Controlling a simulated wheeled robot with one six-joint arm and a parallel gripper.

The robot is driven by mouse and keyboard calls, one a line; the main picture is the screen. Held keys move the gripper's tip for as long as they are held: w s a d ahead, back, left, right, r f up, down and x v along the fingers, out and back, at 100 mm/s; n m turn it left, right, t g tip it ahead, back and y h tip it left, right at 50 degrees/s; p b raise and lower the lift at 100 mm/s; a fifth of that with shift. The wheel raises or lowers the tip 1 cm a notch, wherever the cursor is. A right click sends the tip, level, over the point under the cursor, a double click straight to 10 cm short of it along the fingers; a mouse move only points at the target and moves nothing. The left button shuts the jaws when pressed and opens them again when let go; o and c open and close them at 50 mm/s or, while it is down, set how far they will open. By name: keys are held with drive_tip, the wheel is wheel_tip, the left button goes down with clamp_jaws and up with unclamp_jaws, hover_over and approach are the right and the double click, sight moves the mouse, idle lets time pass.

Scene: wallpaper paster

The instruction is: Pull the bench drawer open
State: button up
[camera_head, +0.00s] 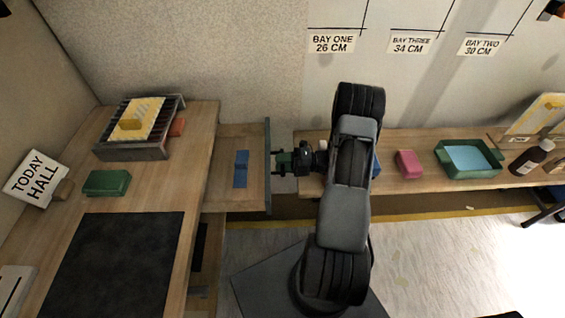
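The bench drawer (225,150) stands pulled out to the right from the side of the wooden bench (203,120). Its inside is light wood, and its dark grey front panel (268,190) faces my gripper. A flat blue piece (241,168) lies in the drawer. My gripper (282,163) is at the outer side of the front panel, pointing left, with its fingertips at or very close to the panel. Any handle is hidden or too small to make out, and I cannot tell whether the fingers are closed on it.
On the bench are a slatted rack (140,150) with a yellow pad, a green block (107,183), a dark mat (110,260) and a "TODAY HALL" sign (36,179). A wall shelf (405,186) behind my arm holds a pink block (409,164), green tray (486,172) and brown bottle (532,157).

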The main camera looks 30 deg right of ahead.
drive_tip(key=shift+d, duration=0.1)
drive_tip(key=shift+v, duration=3.7)
drive_tip(key=s+a+r+m+g+h+p, duration=0.1)
drive_tip(key=s+a+r+m+h+p, duration=0.2)
drive_tip(key=r+m, duration=0.7)
drive_tip(key=s+a+r+m+g+h+p, duration=0.1)
drive_tip(key=s+a+r+m+h+p, duration=0.2)
drive_tip(key=a+r+m+h+p, duration=0.4)
drive_tip(key=s+a+r+m+g+h+p, duration=0.1)
drive_tip(key=s+a+r+m+h+p, duration=0.3)
drive_tip(key=r+m, duration=1)
drive_tip(key=shift+a+r+g+h+p, duration=0.4)
drive_tip(key=shift+a+r+h+p, duration=0.65)
drive_tip(key=shift+r, duration=1)
drive_tip(key=shift+s+d, duration=0.1)
drive_tip(key=shift+d, duration=0.1)
